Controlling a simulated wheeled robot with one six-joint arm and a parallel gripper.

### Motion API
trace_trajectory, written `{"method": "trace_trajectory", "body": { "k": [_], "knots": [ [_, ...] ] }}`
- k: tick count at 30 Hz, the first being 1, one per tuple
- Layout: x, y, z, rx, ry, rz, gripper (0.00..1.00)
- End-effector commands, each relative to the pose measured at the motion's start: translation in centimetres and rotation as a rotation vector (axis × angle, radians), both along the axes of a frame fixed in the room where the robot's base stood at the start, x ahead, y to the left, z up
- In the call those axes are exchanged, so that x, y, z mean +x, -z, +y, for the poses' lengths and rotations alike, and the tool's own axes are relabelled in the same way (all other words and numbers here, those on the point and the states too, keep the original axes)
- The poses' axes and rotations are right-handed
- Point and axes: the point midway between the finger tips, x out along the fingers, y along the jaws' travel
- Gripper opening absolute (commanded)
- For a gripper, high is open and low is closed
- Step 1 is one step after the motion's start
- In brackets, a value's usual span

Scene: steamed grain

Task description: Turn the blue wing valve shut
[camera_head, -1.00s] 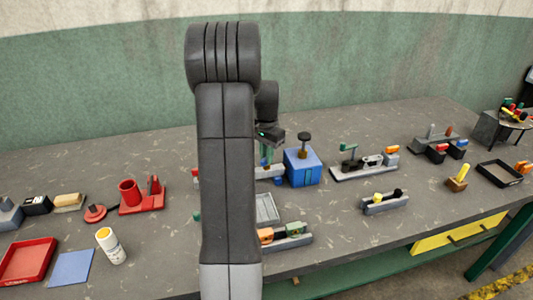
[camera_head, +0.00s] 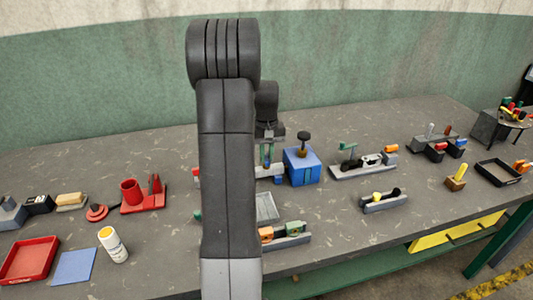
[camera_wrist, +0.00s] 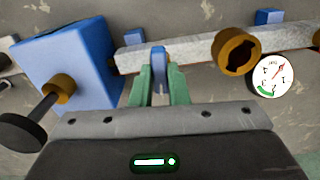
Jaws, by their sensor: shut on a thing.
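The blue wing valve (camera_wrist: 158,56) shows as a small upright blue fin between the green fingertips in the wrist view, against a pale grey bar (camera_wrist: 190,43). My gripper (camera_wrist: 160,77) is shut on this fin, one finger on each side. The fin's lower part is hidden between the fingers. In the head view my gripper (camera_head: 267,156) is low over the bench, just left of a blue box, and partly covered by my own arm.
The blue box (camera_head: 303,167) with a dark knob (camera_head: 304,137) stands close beside my gripper. In the wrist view a brass ring (camera_wrist: 235,50) and a white dial gauge (camera_wrist: 271,75) are to the right. A grey fixture (camera_head: 362,166) stands further right.

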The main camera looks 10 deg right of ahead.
Motion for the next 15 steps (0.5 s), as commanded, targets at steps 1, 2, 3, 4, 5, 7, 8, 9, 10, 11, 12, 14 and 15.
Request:
{"method": "trace_trajectory", "body": {
  "k": [1, 2, 3, 4, 5, 7, 8, 9, 10, 11, 12, 14, 15],
  "knots": [
    [0.14, -0.19, -0.04, -0.002, -0.02, -0.006, 0.0],
    [0.14, -0.19, -0.04, -0.002, -0.033, -0.006, 0.0],
    [0.15, -0.19, -0.05, -0.002, -0.047, -0.006, 0.0],
    [0.15, -0.19, -0.05, -0.002, -0.057, -0.006, 0.0],
    [0.15, -0.19, -0.05, -0.002, -0.065, -0.006, 0.0],
    [0.15, -0.19, -0.05, -0.002, -0.08, -0.006, 0.0],
    [0.16, -0.19, -0.04, -0.002, -0.086, -0.006, 0.0],
    [0.16, -0.18, -0.04, -0.002, -0.092, -0.006, 0.0],
    [0.16, -0.19, -0.04, -0.002, -0.095, -0.006, 0.0],
    [0.16, -0.19, -0.04, -0.002, -0.098, -0.006, 0.0],
    [0.16, -0.19, -0.04, -0.002, -0.1, -0.006, 0.0],
    [0.16, -0.19, -0.04, -0.002, -0.103, -0.006, 0.0],
    [0.16, -0.19, -0.04, -0.002, -0.103, -0.006, 0.0]
  ]
}}
